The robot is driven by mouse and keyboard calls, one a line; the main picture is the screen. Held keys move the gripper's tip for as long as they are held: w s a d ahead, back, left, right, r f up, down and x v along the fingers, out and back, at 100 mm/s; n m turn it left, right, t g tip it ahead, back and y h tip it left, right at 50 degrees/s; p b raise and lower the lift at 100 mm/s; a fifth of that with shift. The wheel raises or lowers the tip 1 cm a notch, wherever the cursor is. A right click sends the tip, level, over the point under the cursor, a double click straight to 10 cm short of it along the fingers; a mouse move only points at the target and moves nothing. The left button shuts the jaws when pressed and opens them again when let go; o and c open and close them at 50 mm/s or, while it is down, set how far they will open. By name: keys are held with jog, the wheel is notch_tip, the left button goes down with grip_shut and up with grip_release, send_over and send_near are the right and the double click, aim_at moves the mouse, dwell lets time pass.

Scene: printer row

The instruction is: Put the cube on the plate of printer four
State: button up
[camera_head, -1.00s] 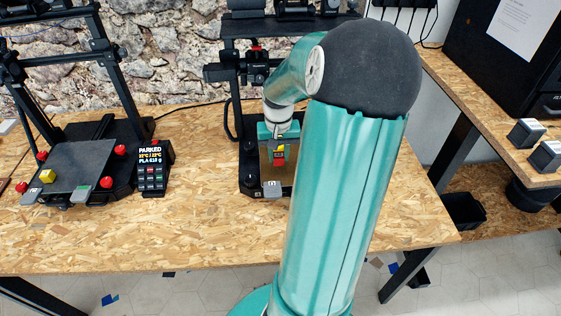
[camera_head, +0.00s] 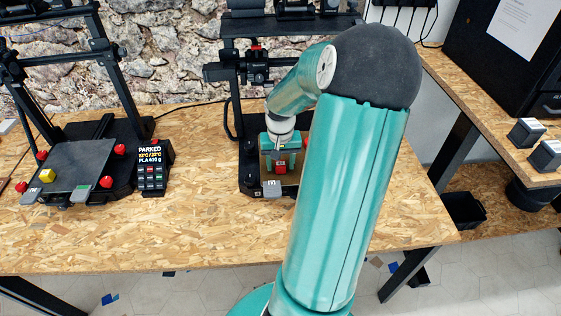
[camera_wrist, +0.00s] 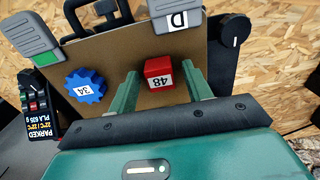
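A red cube (camera_wrist: 156,76) labelled 48 appears to rest on a tan plate (camera_wrist: 215,55) of the printer in the middle of the head view. My gripper (camera_wrist: 160,78) is open around it, one finger on each side, with a gap showing on both sides. In the head view my gripper (camera_head: 281,166) is low over that plate, with the red cube (camera_head: 281,169) between its fingers. A grey tab (camera_wrist: 174,14) marked D sits at the plate's edge. No printer number is readable.
A blue gear-shaped piece (camera_wrist: 86,86) labelled 34 lies on the same plate, beside my finger. The bench front (camera_head: 200,230) is clear.

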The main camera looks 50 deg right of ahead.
aim_at(281, 164)
notch_tip(281, 164, up, 12)
jog(key=r, duration=0.1)
jog(key=w+a+r+n+t+h, duration=0.1)
jog(key=w+a+r+n, duration=0.15)
jog(key=a, duration=0.75)
jog(key=w+a+r+n+t+h, duration=0.1)
jog(key=a+r+n, duration=0.2)
jog(key=a, duration=0.8)
jog(key=s+a+r+n+t+y, duration=0.1)
jog(key=s+a+n, duration=0.1)
jog(key=a, duration=0.5)
jog(key=s+a+r+n+t+y, duration=0.1)
jog(key=s+a, duration=0.3)
jog(key=a, duration=0.4)
jog(key=shift+s+r+n+t, duration=0.2)
jog(key=shift+n+t, duration=0.45)
jog(key=shift+t, duration=0.15)
